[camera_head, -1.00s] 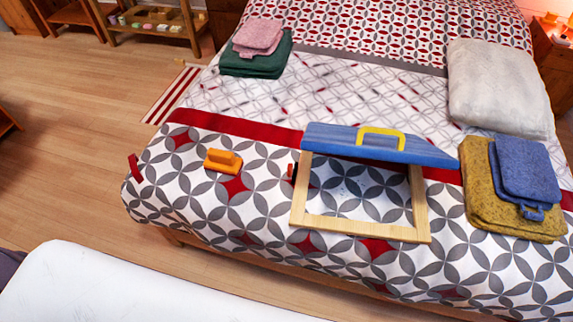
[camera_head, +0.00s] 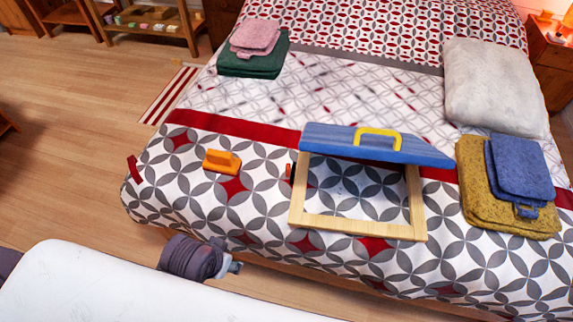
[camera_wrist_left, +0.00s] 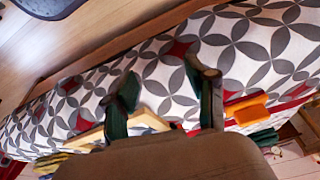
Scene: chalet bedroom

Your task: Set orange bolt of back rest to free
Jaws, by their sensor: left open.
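The back rest is a blue panel (camera_head: 345,139) with a yellow handle (camera_head: 380,135), tilted up over a pale wooden frame (camera_head: 360,229) on the bed. A small orange bolt (camera_head: 289,171) sticks out at the panel's left side, beside the frame. Its exact setting is too small to tell. My left gripper (camera_head: 236,268) is at the bed's front edge, left of and nearer than the frame, apart from the bolt. In the left wrist view its two fingers (camera_wrist_left: 163,95) are open and empty above the quilt. Part of the wooden frame (camera_wrist_left: 145,121) shows behind them. My right gripper is out of view.
A separate orange block with a raised grip (camera_head: 222,162) lies on the quilt left of the back rest. Folded yellow (camera_head: 490,210) and blue (camera_head: 520,165) towels lie close on the right. A white pillow (camera_head: 490,85) and green towels (camera_head: 250,66) lie farther back.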

